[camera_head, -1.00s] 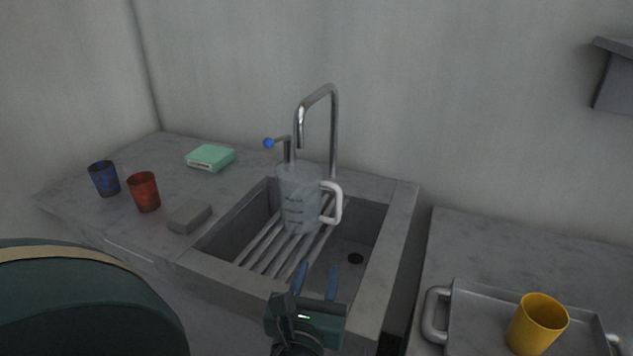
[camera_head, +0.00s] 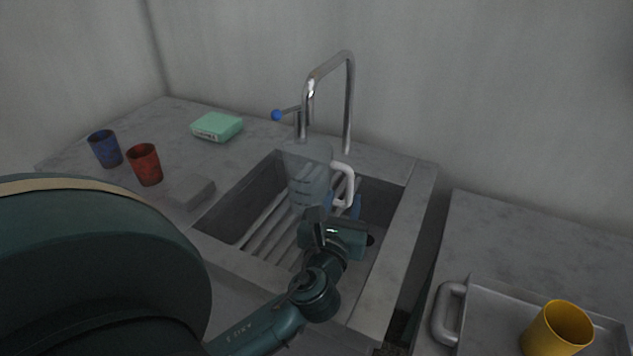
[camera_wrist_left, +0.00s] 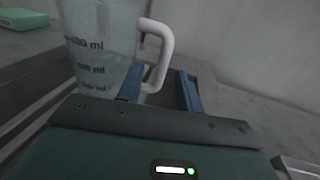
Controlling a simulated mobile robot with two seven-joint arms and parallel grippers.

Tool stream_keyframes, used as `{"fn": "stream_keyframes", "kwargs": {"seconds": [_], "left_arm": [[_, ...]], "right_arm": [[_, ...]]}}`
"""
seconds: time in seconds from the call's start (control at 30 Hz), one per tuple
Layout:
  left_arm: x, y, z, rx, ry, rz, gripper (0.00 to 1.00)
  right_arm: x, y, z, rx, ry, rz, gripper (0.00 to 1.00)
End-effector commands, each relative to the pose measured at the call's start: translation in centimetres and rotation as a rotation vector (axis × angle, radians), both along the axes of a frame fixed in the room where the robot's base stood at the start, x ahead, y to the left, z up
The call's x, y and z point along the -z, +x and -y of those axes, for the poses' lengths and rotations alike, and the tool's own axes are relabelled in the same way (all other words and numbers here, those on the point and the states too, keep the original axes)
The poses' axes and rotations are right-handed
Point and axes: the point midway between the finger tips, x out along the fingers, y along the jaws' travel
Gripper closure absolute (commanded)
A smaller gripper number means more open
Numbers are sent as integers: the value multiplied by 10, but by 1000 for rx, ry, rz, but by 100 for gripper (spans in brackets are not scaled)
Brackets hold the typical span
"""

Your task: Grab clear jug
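The clear jug (camera_head: 306,172) with a white handle (camera_head: 349,180) stands upright in the sink, on or over its slatted rack. My left gripper (camera_head: 346,205) is low beside the jug on the handle side, its blue fingers apart. In the left wrist view the jug (camera_wrist_left: 100,45) fills the upper left, and the lower part of its handle (camera_wrist_left: 163,50) appears between or just beyond the open fingers (camera_wrist_left: 160,88). I cannot tell whether they touch it. My right gripper is not in view.
The tap (camera_head: 350,100) rises behind the jug, with a blue-tipped lever (camera_head: 278,115). A grey block (camera_head: 191,192), red cup (camera_head: 145,165), blue cup (camera_head: 105,149) and green box (camera_head: 217,126) are left of the sink. A yellow cup (camera_head: 557,330) stands on a tray (camera_head: 490,300) at right.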

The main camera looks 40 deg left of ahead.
Motion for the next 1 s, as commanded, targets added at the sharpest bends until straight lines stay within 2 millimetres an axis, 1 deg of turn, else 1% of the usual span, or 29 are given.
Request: {"fn": "stream_keyframes", "kwargs": {"seconds": [0.3,0.43,0.63,0.67,1.0], "left_arm": [[4,41,-14,-1,3,1,64],[5,48,-18,-1,2,0,64],[5,48,-18,-1,2,0,64],[5,48,-18,-1,2,0,66],[5,48,-17,-1,1,0,94]], "right_arm": [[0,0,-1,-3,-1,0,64],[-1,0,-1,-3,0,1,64],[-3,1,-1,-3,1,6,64],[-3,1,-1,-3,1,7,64],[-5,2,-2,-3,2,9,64]]}}
